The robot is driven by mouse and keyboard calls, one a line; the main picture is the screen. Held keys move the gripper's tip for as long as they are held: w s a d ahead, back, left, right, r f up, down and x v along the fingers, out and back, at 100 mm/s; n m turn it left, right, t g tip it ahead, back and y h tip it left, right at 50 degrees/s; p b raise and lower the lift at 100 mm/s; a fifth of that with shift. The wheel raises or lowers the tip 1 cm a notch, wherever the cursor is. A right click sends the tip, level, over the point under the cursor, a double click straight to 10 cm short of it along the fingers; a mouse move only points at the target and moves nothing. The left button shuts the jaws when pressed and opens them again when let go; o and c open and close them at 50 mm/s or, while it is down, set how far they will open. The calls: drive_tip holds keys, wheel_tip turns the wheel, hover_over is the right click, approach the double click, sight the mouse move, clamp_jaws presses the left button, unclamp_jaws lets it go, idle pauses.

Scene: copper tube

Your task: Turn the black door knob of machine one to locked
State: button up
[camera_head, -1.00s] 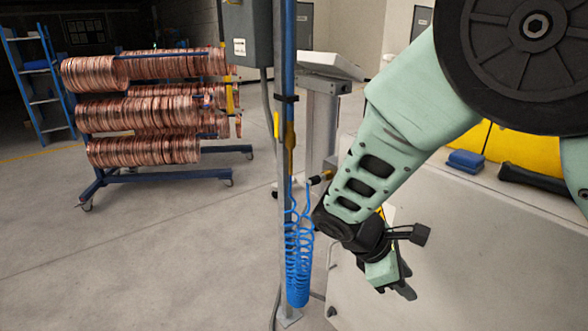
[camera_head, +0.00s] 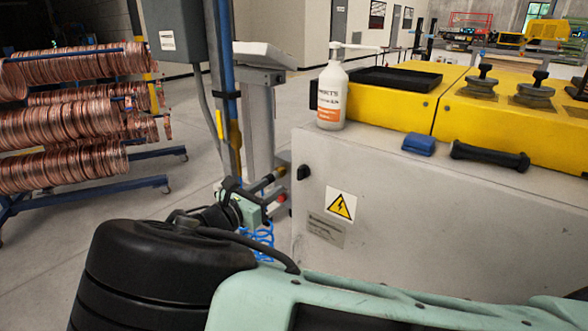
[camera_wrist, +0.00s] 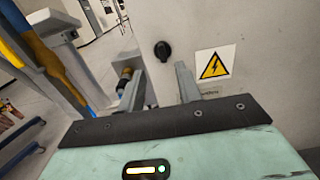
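The black door knob (camera_head: 304,172) sits on the pale grey front of the machine (camera_head: 420,230), near its left edge, left of a yellow warning sign. In the wrist view the knob (camera_wrist: 162,51) shows beyond and between my two fingertips, apart from them. My gripper (camera_wrist: 160,80) is open with nothing between its fingers. In the head view my gripper (camera_head: 250,207) is small and partly hidden by my arm, lower left of the knob. The knob's exact setting is too small to read.
A blue-and-grey post (camera_head: 228,90) and a grey pedestal (camera_head: 262,110) stand left of the machine. A white bottle (camera_head: 332,95), a blue block (camera_head: 419,144) and a black handle (camera_head: 489,156) are on the machine's top. Copper coils (camera_head: 60,125) hang on a rack at far left.

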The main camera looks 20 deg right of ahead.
sight(298, 169)
drive_tip(key=p+x, duration=0.1)
drive_tip(key=x, duration=1)
drive_tip(key=shift+d, duration=0.2)
drive_tip(key=shift+p, duration=0.3)
drive_tip(key=c, duration=0.6)
